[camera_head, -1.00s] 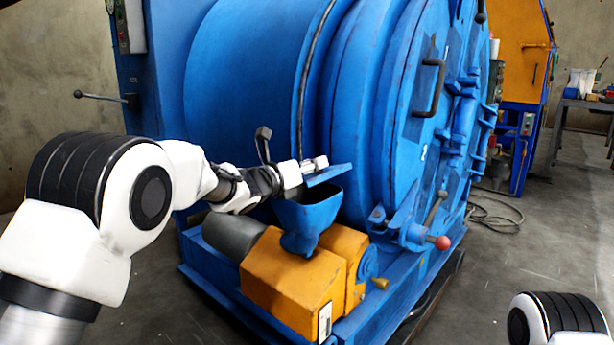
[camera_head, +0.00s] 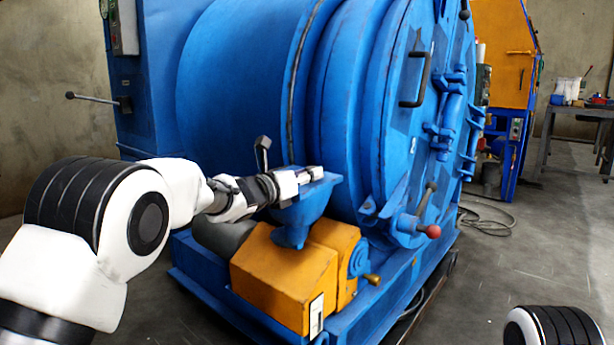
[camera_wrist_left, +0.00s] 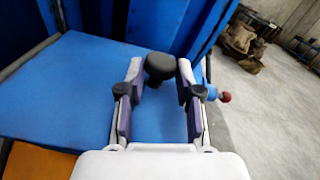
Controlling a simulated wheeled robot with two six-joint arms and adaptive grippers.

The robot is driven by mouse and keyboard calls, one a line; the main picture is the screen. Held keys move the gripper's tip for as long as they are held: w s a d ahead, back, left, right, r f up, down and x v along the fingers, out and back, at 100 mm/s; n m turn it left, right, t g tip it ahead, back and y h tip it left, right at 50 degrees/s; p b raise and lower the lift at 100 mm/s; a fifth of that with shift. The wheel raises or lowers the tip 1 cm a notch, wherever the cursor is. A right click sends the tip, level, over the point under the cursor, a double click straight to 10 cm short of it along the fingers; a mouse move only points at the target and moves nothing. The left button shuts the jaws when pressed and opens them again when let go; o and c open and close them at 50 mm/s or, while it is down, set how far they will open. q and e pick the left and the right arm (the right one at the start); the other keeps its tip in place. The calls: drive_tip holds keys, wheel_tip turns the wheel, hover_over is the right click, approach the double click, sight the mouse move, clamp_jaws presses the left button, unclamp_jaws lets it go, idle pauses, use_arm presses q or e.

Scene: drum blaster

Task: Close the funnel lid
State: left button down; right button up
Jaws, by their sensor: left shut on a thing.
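The blue funnel (camera_head: 298,222) stands on the orange housing in front of the big blue drum. Its flat blue lid (camera_head: 325,181) lies across the funnel's mouth in the head view, and no opening shows. Whether it is fully seated I cannot tell. In the left wrist view the lid (camera_wrist_left: 75,95) is a broad blue plate with a black knob (camera_wrist_left: 159,66). My left gripper (camera_head: 314,174) is at the lid's top, shut on the knob, with its fingers on either side in the left wrist view (camera_wrist_left: 160,75). My right gripper is out of view.
The orange housing (camera_head: 285,275) sits under the funnel. A lever with a red ball (camera_head: 432,231) stands to the right, by the drum door (camera_head: 420,120). A black-tipped handle (camera_head: 262,150) rises behind my left wrist. Open floor (camera_head: 520,260) lies at right.

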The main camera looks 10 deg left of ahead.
use_arm(q)
drive_tip(key=shift+f, duration=0.1)
drive_tip(key=c, duration=0.8)
unclamp_jaws()
drive_tip(key=shift+o, duration=0.2)
drive_tip(key=v, duration=1.2)
